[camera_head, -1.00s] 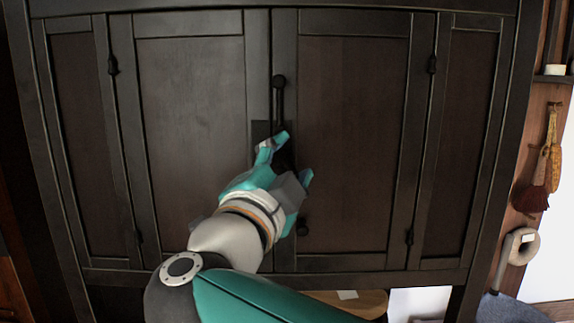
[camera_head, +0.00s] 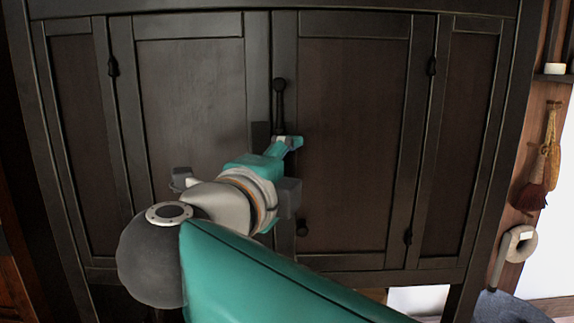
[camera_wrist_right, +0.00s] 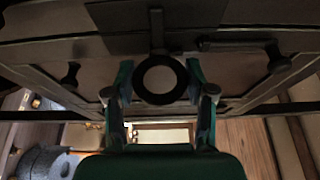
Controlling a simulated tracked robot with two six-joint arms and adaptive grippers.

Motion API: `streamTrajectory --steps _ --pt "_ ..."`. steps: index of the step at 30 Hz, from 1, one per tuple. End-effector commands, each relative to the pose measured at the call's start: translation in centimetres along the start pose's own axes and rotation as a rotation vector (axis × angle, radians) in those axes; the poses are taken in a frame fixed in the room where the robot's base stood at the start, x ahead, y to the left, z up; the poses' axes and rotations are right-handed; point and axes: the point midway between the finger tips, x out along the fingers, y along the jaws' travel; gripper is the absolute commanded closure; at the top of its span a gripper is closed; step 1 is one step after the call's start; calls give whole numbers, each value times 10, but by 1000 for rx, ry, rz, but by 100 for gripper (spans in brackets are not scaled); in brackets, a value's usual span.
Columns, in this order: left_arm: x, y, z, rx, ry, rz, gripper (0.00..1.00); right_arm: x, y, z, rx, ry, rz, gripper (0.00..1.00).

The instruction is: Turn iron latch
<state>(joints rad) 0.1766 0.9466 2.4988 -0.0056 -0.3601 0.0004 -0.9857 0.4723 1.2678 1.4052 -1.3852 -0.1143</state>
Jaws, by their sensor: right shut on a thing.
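The iron latch shows in the right wrist view as a round dark piece with a paler face (camera_wrist_right: 160,79), on a short stem from a dark plate. My right gripper (camera_head: 287,143) is at the meeting of the two middle doors and shut on this piece. In the right wrist view its fingers (camera_wrist_right: 159,72) stand on either side of it. In the head view the gripper hides the held piece. The dark plate (camera_head: 260,134) shows beside the gripper. A dark upright bar with a round end (camera_head: 279,95) is just above the gripper. My left gripper is not in view.
The dark wooden cabinet (camera_head: 360,120) fills most of the head view, its doors closed. A brush (camera_head: 532,195) hangs on the wall at right. The space before the right doors is clear.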

Motion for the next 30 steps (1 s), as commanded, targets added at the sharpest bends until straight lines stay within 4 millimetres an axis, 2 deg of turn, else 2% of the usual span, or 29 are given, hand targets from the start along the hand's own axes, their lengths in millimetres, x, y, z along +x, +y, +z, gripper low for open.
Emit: streamTrajectory --steps 10,11,15,25,30 --pt "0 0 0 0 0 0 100 1 4 0 1 5 10 81" --pt "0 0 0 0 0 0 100 1 4 0 0 5 10 43" --pt "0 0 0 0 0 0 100 1 4 0 0 4 8 21" --pt "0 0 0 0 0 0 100 0 1 0 2 1 4 21" --pt "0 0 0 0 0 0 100 -13 1 1 1 -3 3 21"
